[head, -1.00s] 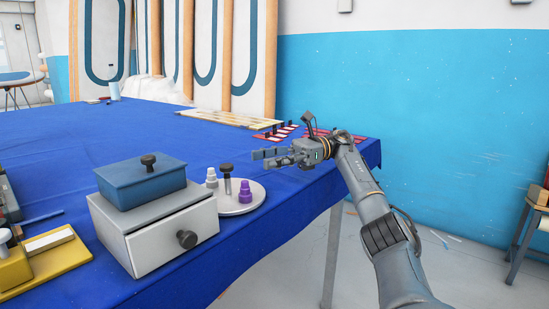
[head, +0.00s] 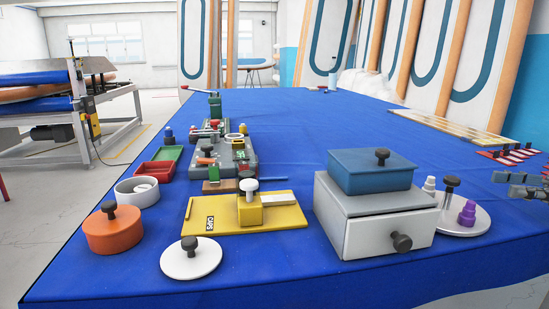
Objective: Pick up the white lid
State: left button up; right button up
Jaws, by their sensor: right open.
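The white lid (head: 190,262) is a flat round disc with a dark knob, lying near the front left edge of the blue table. An open white round container (head: 137,192) stands behind it to the left, with something pale inside. My right gripper (head: 515,184) shows at the right edge of the head view, partly cut off, with its fingers apart and empty. It is far to the right of the white lid, near the round plate. My left gripper is not in view.
An orange lidded pot (head: 113,232) stands just left of the lid. A yellow block fixture (head: 225,215) lies behind it to the right. A grey box (head: 365,222) with a blue lidded box (head: 365,172) on top stands farther right, beside a white round plate (head: 470,222). The blue table (head: 290,262) is clear between lid and grey box.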

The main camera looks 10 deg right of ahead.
aim_at(191, 257)
jog(key=k, duration=1)
